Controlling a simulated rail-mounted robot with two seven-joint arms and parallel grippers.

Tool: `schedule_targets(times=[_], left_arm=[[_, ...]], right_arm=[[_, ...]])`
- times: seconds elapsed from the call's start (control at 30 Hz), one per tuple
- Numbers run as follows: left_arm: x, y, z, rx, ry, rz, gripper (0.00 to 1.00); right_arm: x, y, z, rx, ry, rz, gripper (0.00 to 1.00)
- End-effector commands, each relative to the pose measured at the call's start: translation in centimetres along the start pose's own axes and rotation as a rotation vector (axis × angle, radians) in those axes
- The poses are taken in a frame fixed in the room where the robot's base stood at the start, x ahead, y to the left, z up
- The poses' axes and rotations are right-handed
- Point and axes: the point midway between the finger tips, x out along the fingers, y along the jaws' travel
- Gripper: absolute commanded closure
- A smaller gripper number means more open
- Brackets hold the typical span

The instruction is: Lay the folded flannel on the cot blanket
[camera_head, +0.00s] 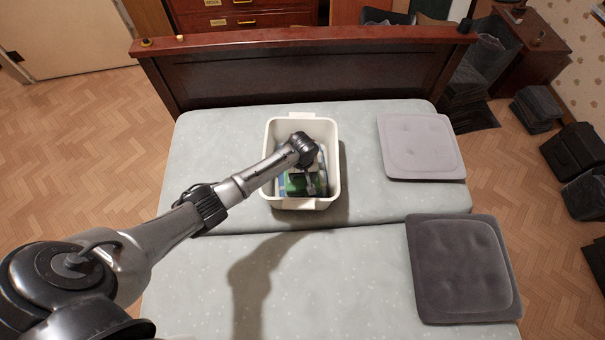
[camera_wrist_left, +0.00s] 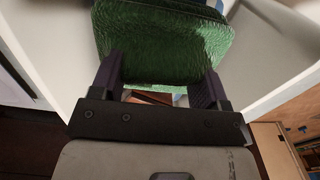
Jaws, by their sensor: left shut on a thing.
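The folded flannel, a green textured pad, shows in the head view (camera_head: 294,187) inside the white bin (camera_head: 271,185) on the bed. My left gripper (camera_head: 309,184) reaches down into the bin and is shut on it. In the left wrist view the flannel (camera_wrist_left: 165,40) sits between the two fingers of my left gripper (camera_wrist_left: 163,88), with the bin's white walls on both sides. Something blue shows beside the flannel in the bin, mostly hidden by my arm. I cannot tell whether it is the cot blanket. My right gripper is not in view.
The bed (camera_head: 215,150) has a pale grey-green speckled cover, clear to the left and front of the bin. A light grey cushion (camera_head: 420,147) and a dark grey cushion (camera_head: 461,268) lie at the right. A dark wooden bed board (camera_head: 300,75) stands behind the bin.

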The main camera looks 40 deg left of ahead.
Motion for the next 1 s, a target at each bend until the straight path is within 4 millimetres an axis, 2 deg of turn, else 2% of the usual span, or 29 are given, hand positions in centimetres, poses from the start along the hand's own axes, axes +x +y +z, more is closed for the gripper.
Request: schedule_targets(times=[1.0], left_arm=[[1.1, 0.0, 0.0, 0.0, 0.0, 0.0, 0.77]], right_arm=[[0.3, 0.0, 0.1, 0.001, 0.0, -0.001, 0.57]])
